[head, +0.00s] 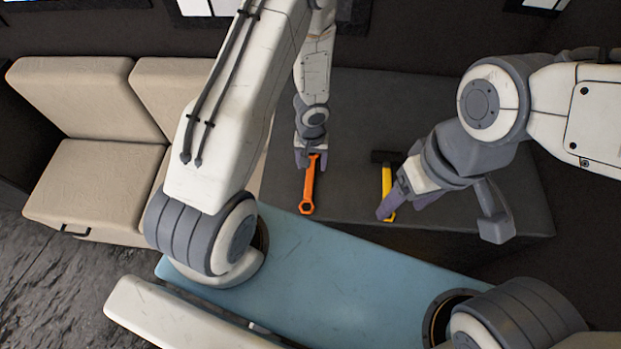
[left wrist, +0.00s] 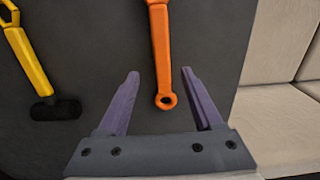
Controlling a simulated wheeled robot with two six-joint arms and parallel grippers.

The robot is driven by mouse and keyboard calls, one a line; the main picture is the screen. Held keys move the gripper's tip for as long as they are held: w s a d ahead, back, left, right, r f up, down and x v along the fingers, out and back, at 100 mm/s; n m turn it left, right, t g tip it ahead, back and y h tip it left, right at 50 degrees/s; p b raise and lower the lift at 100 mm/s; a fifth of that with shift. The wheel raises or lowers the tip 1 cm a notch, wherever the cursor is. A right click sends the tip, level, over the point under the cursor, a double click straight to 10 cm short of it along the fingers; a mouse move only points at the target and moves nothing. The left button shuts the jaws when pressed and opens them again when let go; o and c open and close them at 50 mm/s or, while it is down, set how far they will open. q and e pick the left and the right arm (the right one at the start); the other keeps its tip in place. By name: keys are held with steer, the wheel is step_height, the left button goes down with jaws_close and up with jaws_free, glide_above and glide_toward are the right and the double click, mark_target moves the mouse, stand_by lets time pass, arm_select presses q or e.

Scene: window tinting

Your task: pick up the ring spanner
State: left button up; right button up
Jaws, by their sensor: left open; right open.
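The orange ring spanner (head: 308,190) lies on the dark grey table top, its larger end toward me and its small ring end toward my left gripper. My left gripper (head: 310,161) is open over that far end. In the left wrist view, the spanner (left wrist: 161,45) runs between the two open purple fingers of my left gripper (left wrist: 160,75), with its small ring nearer the palm and a gap on each side. My right gripper (head: 388,208) is open at the handle of a yellow hammer; I cannot tell whether it touches it.
The yellow hammer (head: 387,180) with a black head lies to the right of the spanner. The dark table (head: 345,110) is otherwise bare. A beige seat (head: 95,180) stands at the left. The blue surface (head: 330,270) is nearer me.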

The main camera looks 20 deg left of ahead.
mark_target(310, 173)
arm_select(q)
steer(key=f+b, duration=0.2)
steer(key=f, duration=0.1)
steer(key=f+b, duration=0.1)
steer(key=shift+w+a+f, duration=0.2)
steer(key=shift+w+a, duration=0.05)
steer(key=shift+f+b, duration=0.6)
steer(key=shift+b, duration=0.1)
steer(key=shift+r, duration=0.1)
jaws_close()
